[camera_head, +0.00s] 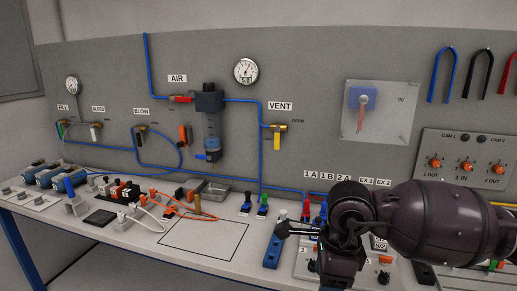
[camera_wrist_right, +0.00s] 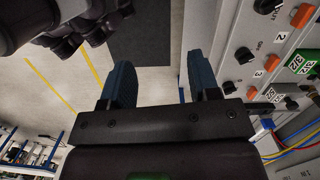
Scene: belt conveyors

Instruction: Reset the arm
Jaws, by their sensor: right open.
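My right arm (camera_head: 430,222) comes in from the right in the head view, bent in front of the bench. Its gripper cannot be made out clearly there. In the right wrist view my right gripper (camera_wrist_right: 158,65) is open, with two dark blue fingers apart and nothing between them. Floor shows beyond the fingers. My left arm and gripper are not in view.
The back panel (camera_head: 300,120) holds gauges and valves. A control panel (camera_wrist_right: 270,70) with knobs stands right of the gripper in the wrist view.

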